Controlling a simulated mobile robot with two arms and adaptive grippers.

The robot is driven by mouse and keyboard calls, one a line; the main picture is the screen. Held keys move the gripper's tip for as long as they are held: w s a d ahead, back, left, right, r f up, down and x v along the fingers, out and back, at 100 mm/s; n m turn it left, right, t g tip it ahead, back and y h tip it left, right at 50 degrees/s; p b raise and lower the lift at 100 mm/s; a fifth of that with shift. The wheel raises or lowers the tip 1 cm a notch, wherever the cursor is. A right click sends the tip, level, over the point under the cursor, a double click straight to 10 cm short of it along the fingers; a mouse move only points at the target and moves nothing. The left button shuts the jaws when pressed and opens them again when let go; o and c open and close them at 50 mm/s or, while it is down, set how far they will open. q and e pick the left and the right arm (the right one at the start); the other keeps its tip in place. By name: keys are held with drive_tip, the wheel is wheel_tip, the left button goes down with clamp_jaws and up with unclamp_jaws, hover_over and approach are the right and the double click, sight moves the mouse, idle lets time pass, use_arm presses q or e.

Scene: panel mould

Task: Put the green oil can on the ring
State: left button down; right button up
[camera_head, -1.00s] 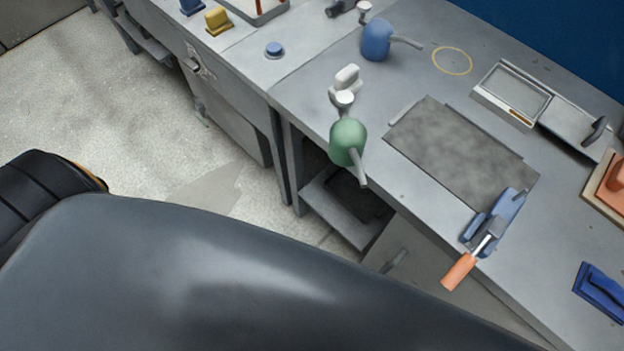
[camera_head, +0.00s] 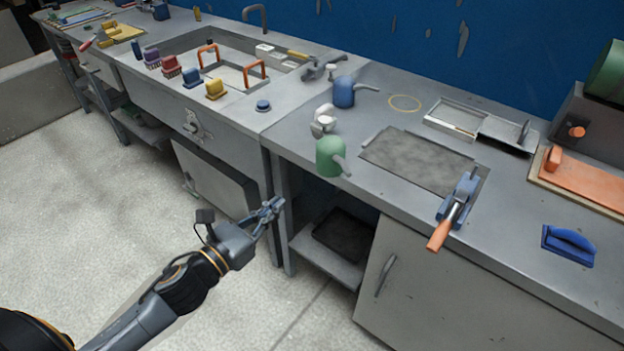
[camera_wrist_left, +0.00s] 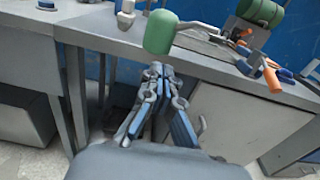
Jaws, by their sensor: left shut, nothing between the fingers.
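The green oil can (camera_head: 329,157) stands on the bench near its front edge, its spout pointing to the lower right. It also shows in the left wrist view (camera_wrist_left: 160,33), beyond and above the fingers. The ring (camera_head: 404,103) is a thin yellowish circle on the bench further back, with nothing on it. My left gripper (camera_head: 274,207) is shut and empty, in front of the bench and below the can, apart from it. The fingers (camera_wrist_left: 155,75) also show together in the left wrist view. My right gripper is not in view.
A blue oil can (camera_head: 344,92) stands left of the ring. White objects (camera_head: 323,121) stand just behind the green can. A dark plate (camera_head: 415,160) and an orange-handled tool (camera_head: 452,212) lie to the right. An open shelf (camera_head: 335,240) is under the bench.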

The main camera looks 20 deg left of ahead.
sight(321, 166)
use_arm(q)
drive_tip(key=p+x, duration=0.2)
drive_tip(key=x, duration=1.1)
drive_tip(key=shift+f, duration=0.1)
drive_tip(key=shift+w, duration=0.1)
